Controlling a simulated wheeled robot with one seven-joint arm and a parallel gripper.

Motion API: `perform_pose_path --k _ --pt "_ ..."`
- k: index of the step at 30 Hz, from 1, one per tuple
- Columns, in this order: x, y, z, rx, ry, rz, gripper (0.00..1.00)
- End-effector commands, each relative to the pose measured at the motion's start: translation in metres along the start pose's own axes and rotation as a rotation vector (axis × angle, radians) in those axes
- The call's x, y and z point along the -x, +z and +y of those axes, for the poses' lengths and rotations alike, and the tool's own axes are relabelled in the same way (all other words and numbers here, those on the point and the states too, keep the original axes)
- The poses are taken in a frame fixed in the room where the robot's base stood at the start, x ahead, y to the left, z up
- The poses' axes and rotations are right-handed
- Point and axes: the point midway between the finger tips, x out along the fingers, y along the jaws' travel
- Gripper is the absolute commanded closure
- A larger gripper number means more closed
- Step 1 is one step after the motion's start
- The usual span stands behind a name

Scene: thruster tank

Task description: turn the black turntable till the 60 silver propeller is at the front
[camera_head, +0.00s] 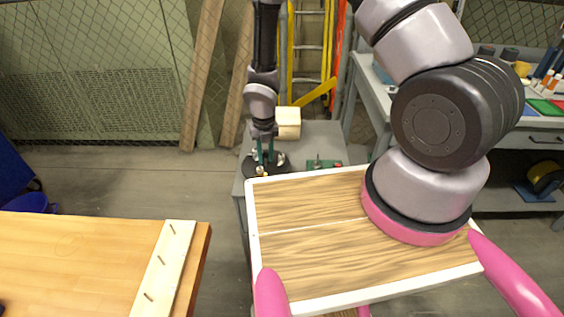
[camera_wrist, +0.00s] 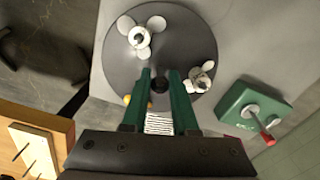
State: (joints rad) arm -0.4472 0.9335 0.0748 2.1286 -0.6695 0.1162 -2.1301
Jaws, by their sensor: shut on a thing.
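The black turntable (camera_wrist: 187,32) is a round dark disc, seen from above in the wrist view. In the head view the turntable (camera_head: 281,159) shows small on a grey stand. A silver propeller (camera_wrist: 140,36) sits at its upper left and another silver propeller (camera_wrist: 198,80) at its right. A yellow piece (camera_wrist: 127,99) shows partly behind my left finger. My gripper (camera_wrist: 160,76) has its green fingers on both sides of a black knob (camera_wrist: 159,85) on the turntable and is shut on it. I cannot read which propeller is the 60.
A green box with a red-tipped lever (camera_wrist: 252,108) stands right of the turntable, close to it. A cream block (camera_head: 288,122) is behind the turntable. A wooden tray (camera_head: 300,240) with a white rim is in front. A pegged board (camera_head: 165,265) lies on the left bench.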

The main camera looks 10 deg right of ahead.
Motion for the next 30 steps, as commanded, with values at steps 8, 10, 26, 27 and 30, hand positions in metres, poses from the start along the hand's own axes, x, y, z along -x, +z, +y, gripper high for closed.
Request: perform_pose_path --k 8,10,26,27,30 --pt "0.0002 0.0002 0.0002 0.025 0.0 0.0 1.0" --pt "0.0002 0.0002 0.0001 0.07 0.001 0.0 1.0" --pt "0.0002 0.0002 0.0 0.347 0.001 0.0 1.0" --pt "0.0002 0.0003 -0.0002 0.386 0.001 0.0 1.0" --pt "0.0002 0.0002 -0.0001 0.519 0.001 0.0 1.0"
